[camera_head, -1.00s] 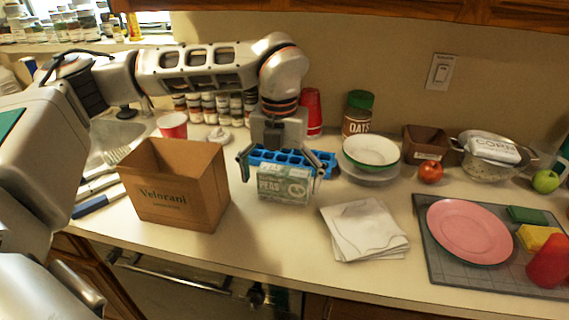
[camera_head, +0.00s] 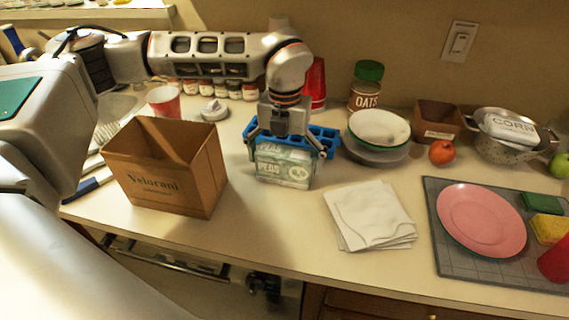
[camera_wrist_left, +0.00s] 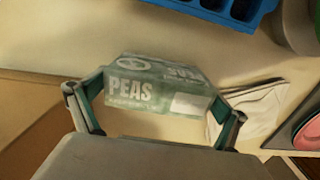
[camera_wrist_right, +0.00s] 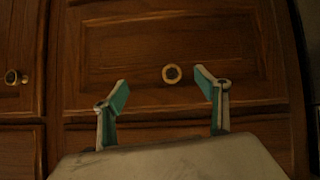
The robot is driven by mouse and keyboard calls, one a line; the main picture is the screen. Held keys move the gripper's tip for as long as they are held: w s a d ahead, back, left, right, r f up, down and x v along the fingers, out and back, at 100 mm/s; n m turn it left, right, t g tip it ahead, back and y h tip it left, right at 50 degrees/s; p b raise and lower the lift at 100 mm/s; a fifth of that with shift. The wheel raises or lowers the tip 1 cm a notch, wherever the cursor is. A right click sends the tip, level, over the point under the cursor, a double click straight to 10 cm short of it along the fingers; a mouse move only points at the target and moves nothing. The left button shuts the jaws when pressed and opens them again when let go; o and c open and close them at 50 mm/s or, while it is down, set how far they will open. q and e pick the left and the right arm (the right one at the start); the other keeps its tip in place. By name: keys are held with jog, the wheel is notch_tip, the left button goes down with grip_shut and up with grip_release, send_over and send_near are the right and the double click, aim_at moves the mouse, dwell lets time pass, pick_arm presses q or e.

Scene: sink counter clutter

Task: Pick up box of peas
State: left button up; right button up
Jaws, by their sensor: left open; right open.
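The box of peas (camera_head: 284,168) is a pale green and white carton with "PEAS" on its front. It stands on the counter in front of a blue ice tray. My left gripper (camera_head: 286,150) is over the box, pointing down, with its fingers spread on either side. In the left wrist view the box of peas (camera_wrist_left: 158,88) lies between the open fingers of my left gripper (camera_wrist_left: 155,115), with a small gap at each side. My right gripper (camera_wrist_right: 165,95) is open and empty, facing wooden drawers in the right wrist view.
The blue ice tray (camera_head: 325,139) is close behind the box. The counter in front of the box is clear.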

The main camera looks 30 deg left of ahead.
pick_arm(q)
jog(key=shift+f, duration=0.65)
jog(key=c, duration=1.2)
jog(key=shift+o, duration=0.2)
jog(key=shift+r, duration=0.1)
